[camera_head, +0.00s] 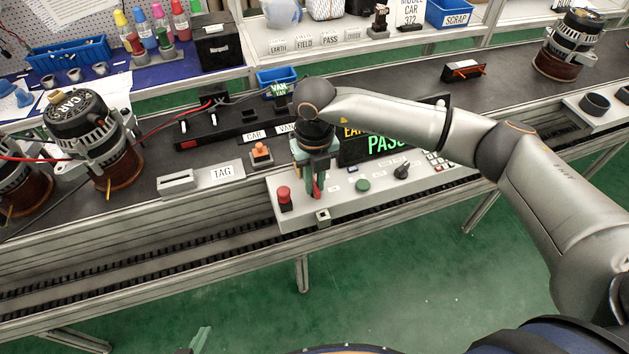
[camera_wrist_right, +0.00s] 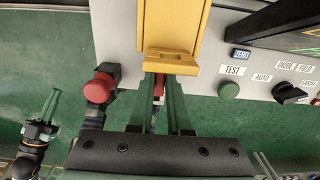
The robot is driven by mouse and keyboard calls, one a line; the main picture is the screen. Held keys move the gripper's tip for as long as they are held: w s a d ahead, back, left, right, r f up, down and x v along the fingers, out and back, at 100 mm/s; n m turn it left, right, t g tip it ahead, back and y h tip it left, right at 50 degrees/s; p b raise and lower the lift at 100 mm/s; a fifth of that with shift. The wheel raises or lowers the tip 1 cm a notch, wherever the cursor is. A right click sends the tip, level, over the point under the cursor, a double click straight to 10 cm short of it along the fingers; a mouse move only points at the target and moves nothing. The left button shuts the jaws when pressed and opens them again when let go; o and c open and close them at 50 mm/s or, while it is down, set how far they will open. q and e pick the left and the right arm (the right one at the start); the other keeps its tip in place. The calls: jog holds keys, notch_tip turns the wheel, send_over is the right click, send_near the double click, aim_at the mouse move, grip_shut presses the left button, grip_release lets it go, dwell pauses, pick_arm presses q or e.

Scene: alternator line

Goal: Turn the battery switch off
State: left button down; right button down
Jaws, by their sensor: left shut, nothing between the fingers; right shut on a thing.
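A red lever, which looks like the battery switch handle (camera_head: 317,189), stands at the front of the grey control panel (camera_head: 336,206). In the right wrist view the red lever (camera_wrist_right: 158,88) shows between the green fingers, just below a yellow block (camera_wrist_right: 172,60). My right gripper (camera_head: 315,178) reaches down over the panel and is shut on the red lever. The gripper hides most of the switch in the head view. My left gripper (camera_head: 201,339) is at the bottom edge of the head view, shut and empty over the floor, away from the panel.
A red mushroom button (camera_head: 284,194) stands just left of the lever. A green button (camera_head: 362,185) and a black knob (camera_head: 402,171) are to its right. A lit display (camera_head: 388,143) reads PASS. An alternator (camera_head: 92,140) stands on the left. The floor in front is clear.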

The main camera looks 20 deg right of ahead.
aim_at(314, 184)
dwell(0.3)
jog(key=c, duration=0.9)
grip_release()
jog(key=shift+o, duration=0.2)
notch_tip(314, 184, up, 13)
jog(key=shift+f, duration=0.2)
